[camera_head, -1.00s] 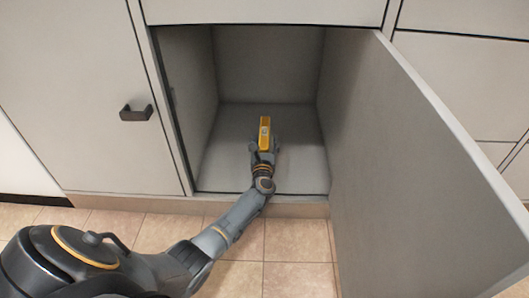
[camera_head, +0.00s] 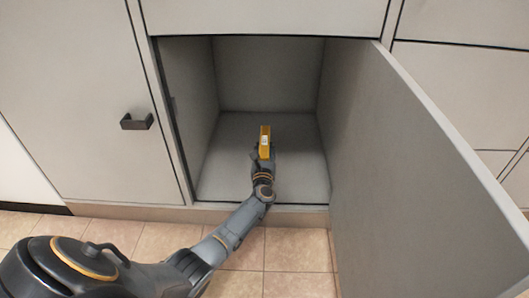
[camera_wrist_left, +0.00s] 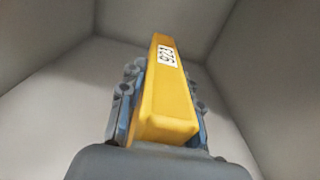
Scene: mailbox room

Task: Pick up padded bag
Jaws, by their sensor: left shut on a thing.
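The padded bag (camera_head: 265,143) is a narrow yellow-orange block with a white label, inside the open grey cabinet compartment. My left gripper (camera_head: 262,157) reaches into the compartment and is shut on the bag. In the left wrist view the bag (camera_wrist_left: 168,100) stands edge-on between the two fingers (camera_wrist_left: 165,105), one on each side, and its white label shows dark characters. I cannot tell from these views whether the bag touches the compartment floor. My right gripper is not in view.
The compartment (camera_head: 225,185) has grey walls and a bare floor around the bag. Its door (camera_head: 420,180) stands open on the right. A closed door with a dark handle (camera_head: 137,121) is on the left. Tiled floor (camera_head: 292,250) lies in front.

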